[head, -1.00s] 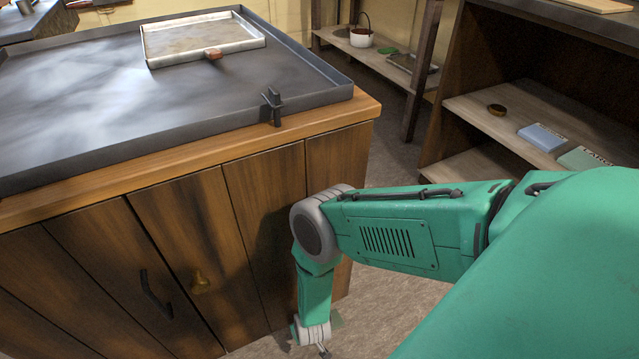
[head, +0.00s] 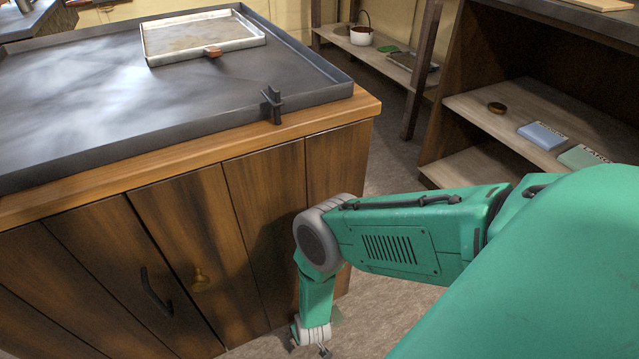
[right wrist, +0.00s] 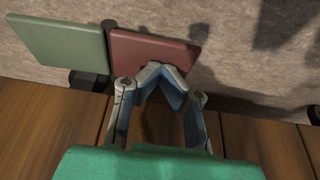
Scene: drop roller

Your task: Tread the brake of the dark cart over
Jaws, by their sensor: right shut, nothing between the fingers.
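The cart (head: 190,240) has brown wooden plank sides and a dark metal tray top. In the right wrist view, a flat green pedal (right wrist: 62,38) and a flat dark red pedal (right wrist: 158,48) sit side by side low at the cart's foot, with a dark pivot between them. My right gripper (right wrist: 158,70) is shut and empty. Its fingertips overlap the near edge of the red pedal in the picture; I cannot tell whether they touch it. In the head view the right gripper (head: 325,350) is low beside the cart, partly cut off. My left gripper is not in view.
A shallow metal tray (head: 165,48) lies on the cart top. A shelf unit (head: 520,100) stands at the right. Bare floor (head: 385,300) lies between.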

